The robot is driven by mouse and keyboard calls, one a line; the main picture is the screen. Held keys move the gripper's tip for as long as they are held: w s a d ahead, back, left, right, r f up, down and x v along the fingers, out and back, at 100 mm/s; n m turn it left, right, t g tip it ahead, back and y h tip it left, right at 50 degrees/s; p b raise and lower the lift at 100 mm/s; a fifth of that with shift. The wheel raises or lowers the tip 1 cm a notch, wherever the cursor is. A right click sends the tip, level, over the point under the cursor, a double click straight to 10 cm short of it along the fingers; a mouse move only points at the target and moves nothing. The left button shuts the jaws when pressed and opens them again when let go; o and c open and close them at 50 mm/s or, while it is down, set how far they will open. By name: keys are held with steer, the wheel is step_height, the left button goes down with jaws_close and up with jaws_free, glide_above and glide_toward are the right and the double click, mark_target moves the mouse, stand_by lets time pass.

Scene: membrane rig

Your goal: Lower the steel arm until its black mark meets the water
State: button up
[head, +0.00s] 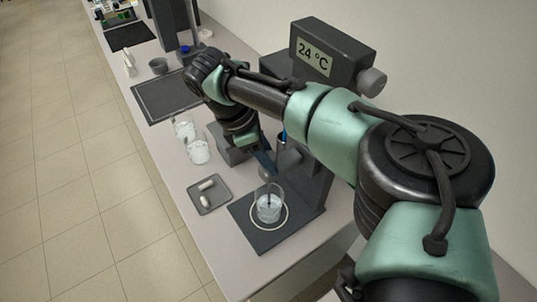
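A clear glass beaker (268,212) with pale liquid stands inside a white ring on the rig's dark base plate (245,212). A thin dark upright piece (268,194) shows in the beaker, its top just under my gripper. I cannot tell where a black mark sits against the water. My gripper (266,168) points down above the beaker, beside the rig's dark column (311,188). A blue-grey steel-looking piece shows at its end. My wrist and the small size hide whether the fingers are open or shut on the steel arm.
The rig's head (329,52) reads 24 °C and has a grey knob (372,81). A grey tray (209,194) with white pieces lies left of the base plate. Two small beakers (198,151) (184,127) and a black mat (162,98) are farther along the bench.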

jaws_close()
stand_by(1.1)
